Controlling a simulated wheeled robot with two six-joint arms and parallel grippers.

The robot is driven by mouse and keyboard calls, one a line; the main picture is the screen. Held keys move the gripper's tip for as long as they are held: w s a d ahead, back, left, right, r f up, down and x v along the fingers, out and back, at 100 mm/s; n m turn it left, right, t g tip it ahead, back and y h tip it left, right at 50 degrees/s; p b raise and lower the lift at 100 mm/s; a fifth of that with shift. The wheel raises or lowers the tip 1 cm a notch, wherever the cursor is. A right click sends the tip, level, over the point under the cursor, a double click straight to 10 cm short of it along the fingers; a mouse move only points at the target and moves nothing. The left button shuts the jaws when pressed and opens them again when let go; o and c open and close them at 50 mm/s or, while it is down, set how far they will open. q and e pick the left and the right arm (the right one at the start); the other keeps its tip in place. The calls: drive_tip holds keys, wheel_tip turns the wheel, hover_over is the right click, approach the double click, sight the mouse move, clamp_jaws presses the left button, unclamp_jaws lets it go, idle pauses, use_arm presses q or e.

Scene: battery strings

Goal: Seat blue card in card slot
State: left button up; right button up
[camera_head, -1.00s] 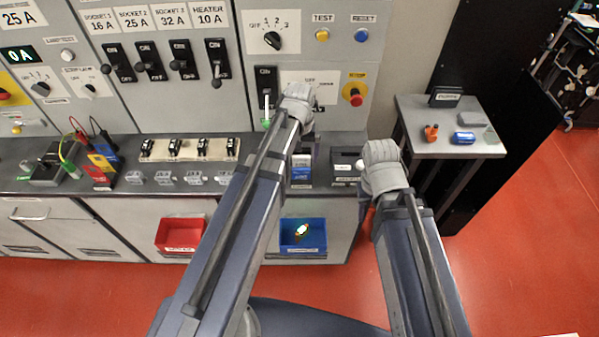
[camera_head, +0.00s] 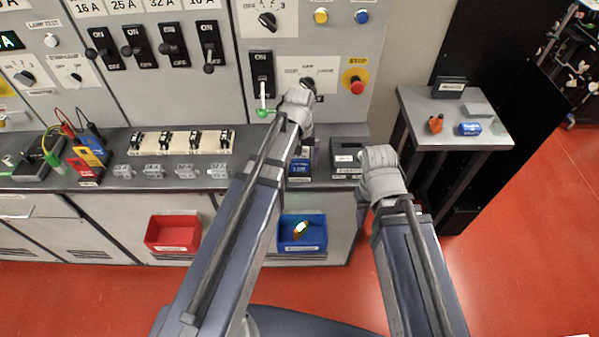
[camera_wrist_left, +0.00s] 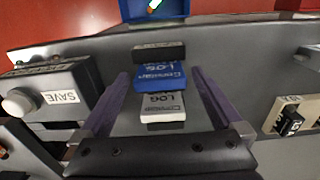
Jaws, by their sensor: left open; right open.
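In the left wrist view the blue card (camera_wrist_left: 161,77) lies between a dark block (camera_wrist_left: 158,51) and a grey card marked LOG (camera_wrist_left: 163,107). My left gripper (camera_wrist_left: 160,72) is open, its two purple fingers either side of the cards, apart from them. In the head view the blue card (camera_head: 299,168) shows below my left wrist (camera_head: 297,108), which hides the fingers. A box marked SAVE (camera_wrist_left: 50,97) with a round button stands left of the cards in the wrist view. I cannot make out a card slot. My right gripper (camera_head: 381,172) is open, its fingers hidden.
A dark grey device (camera_head: 348,150) stands on the bench right of the cards. A blue bin (camera_head: 303,246) and a red bin (camera_head: 172,246) are below the bench front. A side table (camera_head: 420,105) on the right holds small items. Switches and sockets (camera_head: 180,140) line the bench and panel.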

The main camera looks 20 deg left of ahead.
use_arm(q)
drive_tip(key=c, duration=1.3)
